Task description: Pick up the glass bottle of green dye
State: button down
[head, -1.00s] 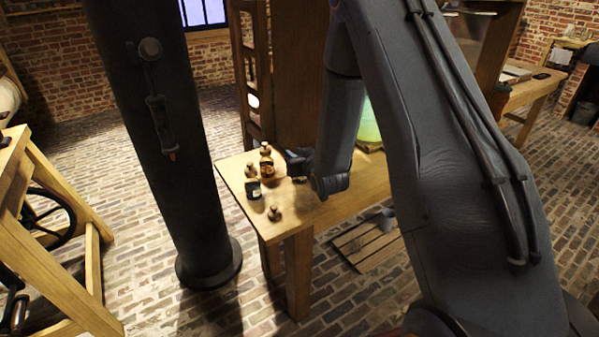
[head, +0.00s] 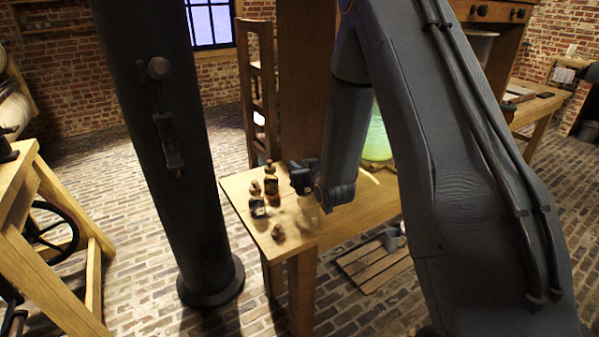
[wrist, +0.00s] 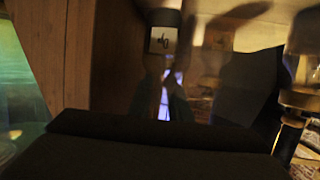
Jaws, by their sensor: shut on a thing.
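My gripper (head: 304,184) is at the end of the wooden table, just right of a group of small bottles. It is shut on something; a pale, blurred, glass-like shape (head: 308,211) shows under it. In the wrist view a white label with dark print (wrist: 163,40) shows beyond the dark fingers (wrist: 165,100). The held thing is mostly hidden and I cannot tell its contents' colour. An amber bottle (head: 271,187) stands on the table. A squat bottle with bluish-green and dark tones (head: 258,208) stands in front of it. A small stoppered bottle (head: 277,231) is near the front edge.
A large glowing green jar (head: 378,138) stands behind my arm; green glass also fills the wrist view's left side (wrist: 20,85). The table's bare top (head: 350,217) lies right of the gripper. A dark column (head: 165,150) stands at left, and a slatted pallet (head: 372,265) lies on the floor.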

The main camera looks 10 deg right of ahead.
notch_tip(320, 180, up, 9)
jog(key=s+a+b, duration=0.2)
jog(key=s+a, duration=1)
jog(key=a, duration=0.2)
jog(key=shift+s+a, duration=0.3)
jog(key=shift+a, duration=0.05)
dwell(0.6)
jog(key=shift+s+a, duration=0.1)
dwell(1.7)
